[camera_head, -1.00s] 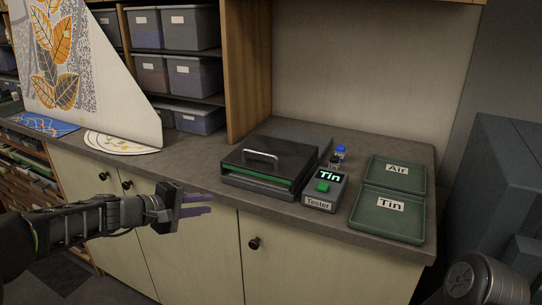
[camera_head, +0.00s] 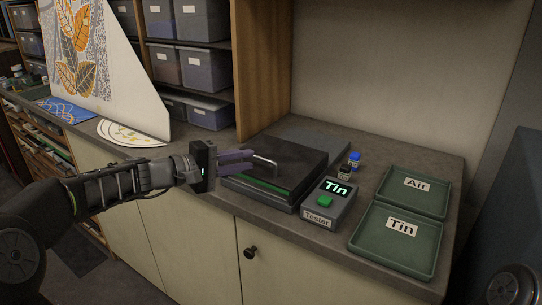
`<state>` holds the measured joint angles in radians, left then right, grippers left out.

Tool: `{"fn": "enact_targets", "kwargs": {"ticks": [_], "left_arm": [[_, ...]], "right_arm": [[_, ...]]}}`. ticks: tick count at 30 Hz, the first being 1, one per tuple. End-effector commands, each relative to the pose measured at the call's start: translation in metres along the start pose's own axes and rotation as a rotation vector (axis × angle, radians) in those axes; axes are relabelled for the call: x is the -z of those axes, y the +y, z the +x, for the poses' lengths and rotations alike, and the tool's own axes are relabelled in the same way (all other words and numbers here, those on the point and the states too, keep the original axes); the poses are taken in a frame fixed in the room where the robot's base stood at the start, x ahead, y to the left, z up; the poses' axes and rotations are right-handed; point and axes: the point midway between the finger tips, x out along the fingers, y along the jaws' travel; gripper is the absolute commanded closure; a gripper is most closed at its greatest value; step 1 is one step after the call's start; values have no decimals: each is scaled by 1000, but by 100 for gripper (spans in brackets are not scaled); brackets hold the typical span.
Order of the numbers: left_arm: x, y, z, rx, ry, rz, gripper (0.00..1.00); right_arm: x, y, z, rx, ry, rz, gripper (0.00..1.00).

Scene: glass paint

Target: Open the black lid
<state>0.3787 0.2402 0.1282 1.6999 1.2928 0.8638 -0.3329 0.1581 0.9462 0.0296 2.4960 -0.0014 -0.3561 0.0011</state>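The black lid (camera_head: 302,162) lies flat over a low box on the counter, with a green strip showing along its front edge. A metal bar handle (camera_head: 267,160) stands on the lid, its left part partly covered by my fingers. My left gripper (camera_head: 252,160) reaches in from the left, its two purple fingers apart, tips at the handle's left end. I cannot tell whether they touch the handle. My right gripper is out of view.
A tester (camera_head: 329,203) reading "Tin" stands right of the box, with a blue-capped bottle (camera_head: 354,160) and a black-capped bottle (camera_head: 345,172) behind. Green trays marked "Air" (camera_head: 440,209) and "Tin" (camera_head: 375,253) lie farther right. Bare counter shows along the front edge.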

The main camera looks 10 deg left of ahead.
Motion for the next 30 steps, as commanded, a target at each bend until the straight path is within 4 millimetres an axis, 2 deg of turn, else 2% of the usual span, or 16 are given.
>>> {"fn": "enact_targets", "kwargs": {"ticks": [5,18,29,30], "left_arm": [[-1,1,11,0,-2,-1,80],[-1,1,72,0,-3,-1,80],[0,0,78,0,0,0,80],[0,0,78,0,0,0,83]], "right_arm": [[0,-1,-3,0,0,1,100],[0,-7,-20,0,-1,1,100],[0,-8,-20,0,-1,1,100],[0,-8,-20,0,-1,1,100]]}}
